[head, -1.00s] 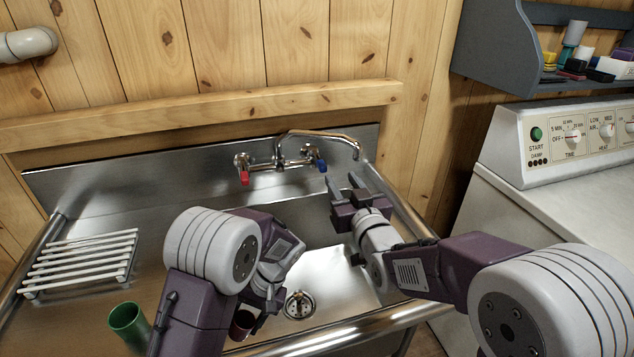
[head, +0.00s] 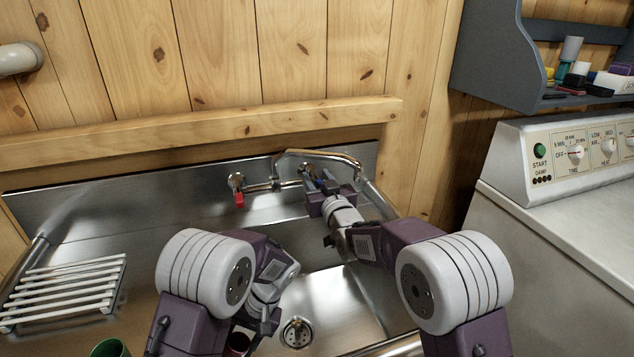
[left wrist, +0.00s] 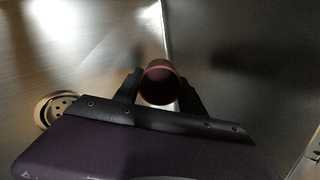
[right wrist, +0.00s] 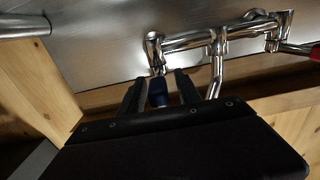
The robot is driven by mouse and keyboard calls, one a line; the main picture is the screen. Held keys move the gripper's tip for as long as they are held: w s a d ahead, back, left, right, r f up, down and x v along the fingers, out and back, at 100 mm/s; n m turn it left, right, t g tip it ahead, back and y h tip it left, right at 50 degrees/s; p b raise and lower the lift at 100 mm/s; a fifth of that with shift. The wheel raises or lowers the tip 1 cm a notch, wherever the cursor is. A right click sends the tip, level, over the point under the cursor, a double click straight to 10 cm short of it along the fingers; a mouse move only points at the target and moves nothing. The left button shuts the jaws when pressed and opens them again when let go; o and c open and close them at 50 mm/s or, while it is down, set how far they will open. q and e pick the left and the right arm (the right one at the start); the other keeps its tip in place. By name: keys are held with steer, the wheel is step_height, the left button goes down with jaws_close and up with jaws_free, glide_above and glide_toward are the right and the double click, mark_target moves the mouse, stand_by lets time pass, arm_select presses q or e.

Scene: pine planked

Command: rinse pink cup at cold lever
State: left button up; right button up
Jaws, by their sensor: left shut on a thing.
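The pink cup (left wrist: 160,84), dark pink in this light, sits between the fingers of my left gripper (left wrist: 162,92). The left gripper is shut on it, low in the sink; in the head view the cup (head: 238,342) is mostly hidden by my arm. The cold lever, blue (right wrist: 159,93), is between the fingers of my right gripper (right wrist: 159,88). Those fingers look apart, with a gap beside the lever. In the head view my right gripper (head: 323,190) reaches up to the blue end of the chrome tap (head: 320,153). I see no water running.
The red lever (head: 239,198) hangs at the tap's left end. The drain (head: 296,333) lies in the basin right of the cup. A white rack (head: 65,290) and a green cup (head: 109,348) are on the left drainboard. A white appliance (head: 560,240) stands to the right.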

steer(key=shift+w, duration=0.25)
steer(key=shift+s, duration=0.1)
jaws_close()
stand_by(1.2)
